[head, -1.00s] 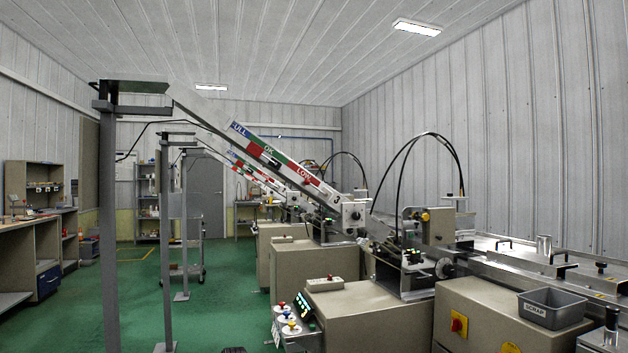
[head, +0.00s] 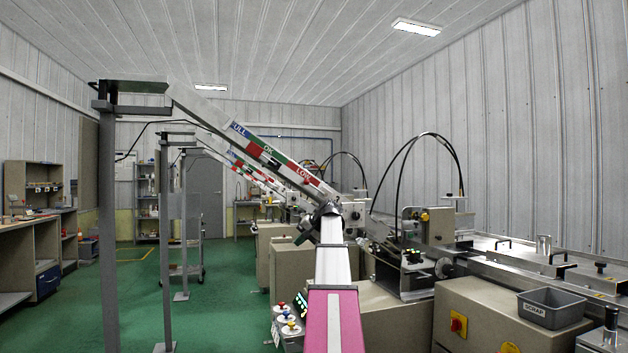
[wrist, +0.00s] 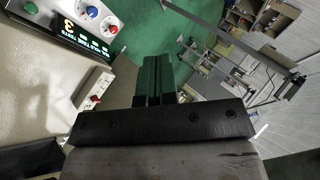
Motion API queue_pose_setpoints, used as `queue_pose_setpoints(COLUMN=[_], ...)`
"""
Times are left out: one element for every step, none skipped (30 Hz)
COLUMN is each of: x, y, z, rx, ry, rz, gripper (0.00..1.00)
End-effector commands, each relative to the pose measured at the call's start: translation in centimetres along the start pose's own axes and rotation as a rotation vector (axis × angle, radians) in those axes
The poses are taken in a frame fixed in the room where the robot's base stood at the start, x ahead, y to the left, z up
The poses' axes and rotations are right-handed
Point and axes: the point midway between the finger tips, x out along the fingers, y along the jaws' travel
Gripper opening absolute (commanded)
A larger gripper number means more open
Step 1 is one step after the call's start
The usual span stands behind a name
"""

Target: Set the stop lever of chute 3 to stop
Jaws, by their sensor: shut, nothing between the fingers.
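The sloping chute (head: 262,150) marked FULL, OK and LOW comes down from the upper left to the nearest machine in the head view. Its lower end is partly behind my arm, so its number is covered. A metal block (head: 354,212) shows just right of my wrist at the chute's foot. I cannot make out the stop lever in either current view.
In the wrist view a panel (wrist: 75,32) shows a 3 beside coloured knobs, and a pale switch box (wrist: 94,90) with a red switch lies left of the fingers. A grey SCRAP bin (head: 552,308) stands at right. Green floor (head: 225,290) is open at left.

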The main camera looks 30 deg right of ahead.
Motion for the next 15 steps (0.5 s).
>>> queue_pose_setpoints(x=[-3.6, -5.5, -8.1, -10.0, -11.9, -14.5, -16.4, -18.2, -20.6, -22.2, -23.8, -25.6, -26.9, -28.0, -29.2], y=[-0.9, -1.4, -2.0, -2.6, -3.1, -3.8, -4.3, -4.8, -5.5, -6.0, -6.4, -6.9, -7.3, -7.7, -8.0], z=[-2.2, -3.0, -4.0, -4.7, -5.3, -6.1, -6.6, -7.0, -7.5, -7.8, -8.0, -8.2, -8.3, -8.4, -8.5], rx=[0.002, 0.002, 0.002, 0.001, 0.001, -0.001, -0.003, -0.005, -0.009, -0.012, -0.015, -0.02, -0.023, -0.026, -0.028], ry=[0.024, 0.036, 0.051, 0.061, 0.072, 0.086, 0.096, 0.104, 0.116, 0.123, 0.131, 0.139, 0.144, 0.149, 0.155], rz=[-0.024, -0.04, -0.058, -0.073, -0.087, -0.105, -0.118, -0.13, -0.145, -0.156, -0.165, -0.177, -0.184, -0.191, -0.198], gripper=[0.0, 0.0, 0.0, 0.0, 0.0, 0.0, 0.0, 0.0, 0.0, 0.0, 0.0, 0.0, 0.0, 0.0, 0.0])
